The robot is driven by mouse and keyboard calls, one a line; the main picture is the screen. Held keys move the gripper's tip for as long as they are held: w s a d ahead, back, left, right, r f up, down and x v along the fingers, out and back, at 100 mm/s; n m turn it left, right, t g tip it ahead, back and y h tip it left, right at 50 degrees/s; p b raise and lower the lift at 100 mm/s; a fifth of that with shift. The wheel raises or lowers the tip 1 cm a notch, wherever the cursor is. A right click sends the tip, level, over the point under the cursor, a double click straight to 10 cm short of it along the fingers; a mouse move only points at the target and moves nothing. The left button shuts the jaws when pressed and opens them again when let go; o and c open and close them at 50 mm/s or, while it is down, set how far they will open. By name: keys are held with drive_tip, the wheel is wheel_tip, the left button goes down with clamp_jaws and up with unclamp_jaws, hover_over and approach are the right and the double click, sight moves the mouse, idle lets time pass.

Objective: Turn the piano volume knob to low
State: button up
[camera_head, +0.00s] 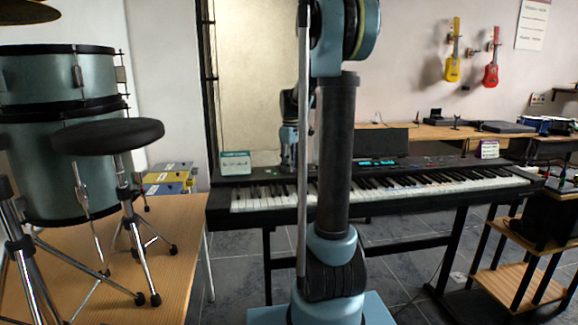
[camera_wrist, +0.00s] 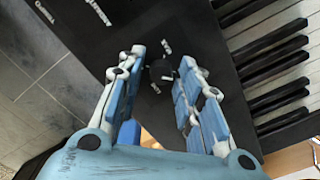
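The black piano (camera_head: 470,183) stands on a stand in the head view, its left part partly hidden by my arm. In the wrist view, its dark panel (camera_wrist: 120,28) carries a small round black volume knob (camera_wrist: 161,70), with small white print on two sides of it. My gripper (camera_wrist: 163,58) is open, with one blue-padded finger on each side of the knob and the fingertips close to it. Whether a finger touches the knob, and where the knob points, I cannot tell. In the head view my gripper is small and partly hidden over the piano's left end.
Piano keys (camera_wrist: 270,55) lie right of the knob in the wrist view. A small sign (camera_head: 235,163) stands on the piano's left end. A black stool (camera_head: 108,136) and drums (camera_head: 62,80) are at left. A wooden shelf (camera_head: 520,285) stands at right.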

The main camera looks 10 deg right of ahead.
clamp_jaws()
drive_tip(key=shift+a, duration=0.15)
